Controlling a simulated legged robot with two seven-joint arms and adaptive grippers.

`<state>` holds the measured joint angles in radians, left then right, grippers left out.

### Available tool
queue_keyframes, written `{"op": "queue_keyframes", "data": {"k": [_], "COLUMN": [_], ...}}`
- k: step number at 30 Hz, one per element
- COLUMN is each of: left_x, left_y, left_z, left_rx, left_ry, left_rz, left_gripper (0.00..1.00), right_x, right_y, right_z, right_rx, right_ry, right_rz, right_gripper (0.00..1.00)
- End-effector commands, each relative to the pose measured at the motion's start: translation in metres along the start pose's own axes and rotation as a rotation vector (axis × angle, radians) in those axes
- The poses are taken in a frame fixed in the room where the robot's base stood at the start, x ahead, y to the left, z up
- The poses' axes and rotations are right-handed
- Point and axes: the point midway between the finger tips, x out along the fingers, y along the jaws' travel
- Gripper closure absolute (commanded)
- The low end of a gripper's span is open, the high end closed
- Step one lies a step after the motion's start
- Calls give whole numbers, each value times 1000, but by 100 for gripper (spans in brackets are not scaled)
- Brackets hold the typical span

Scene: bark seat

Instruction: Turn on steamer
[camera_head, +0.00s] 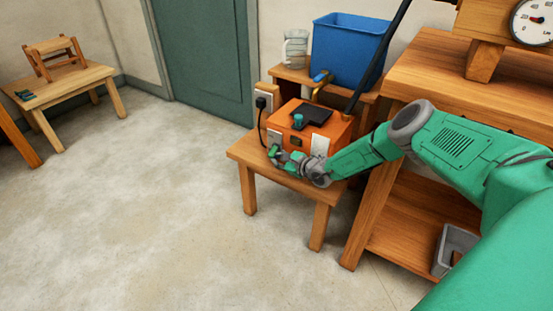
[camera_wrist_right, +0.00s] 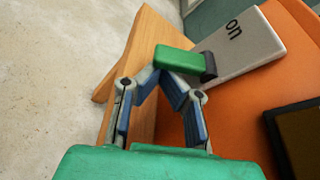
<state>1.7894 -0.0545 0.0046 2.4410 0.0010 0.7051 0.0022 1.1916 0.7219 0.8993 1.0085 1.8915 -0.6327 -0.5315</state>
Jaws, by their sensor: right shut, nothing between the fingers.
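The steamer is an orange box (camera_head: 338,132) on a small wooden table, with a dark panel and a teal knob on top. In the right wrist view its orange side (camera_wrist_right: 235,110) carries a pale plate (camera_wrist_right: 243,50) marked "on". A green switch lever (camera_wrist_right: 177,59) on a dark pivot sticks out from that plate, away from the word. My right gripper (camera_head: 281,158) is at the steamer's front. Its fingers (camera_wrist_right: 166,72) are shut and empty, with their tips at the lever's near edge; I cannot tell whether they touch it. My left gripper is not in view.
The small table (camera_head: 248,156) stands beside a wooden shelf unit (camera_head: 420,207). A blue bin (camera_head: 347,55) and a glass jar (camera_head: 295,49) stand behind the steamer. A black cord with a plug (camera_head: 261,104) runs at its left. Open floor (camera_head: 140,200) lies to the left.

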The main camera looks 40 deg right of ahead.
Motion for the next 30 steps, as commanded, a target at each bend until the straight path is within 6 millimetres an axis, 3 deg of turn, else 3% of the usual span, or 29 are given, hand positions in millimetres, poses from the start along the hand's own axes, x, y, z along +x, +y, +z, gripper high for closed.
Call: {"op": "queue_keyframes", "data": {"k": [30], "left_x": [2], "left_y": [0], "left_z": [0], "left_rx": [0], "left_ry": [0], "left_rz": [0], "left_gripper": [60], "right_x": [-1], "right_y": [2], "right_z": [3], "right_rx": [2], "right_ry": [-2], "right_rz": [1], "right_gripper": [100]}}
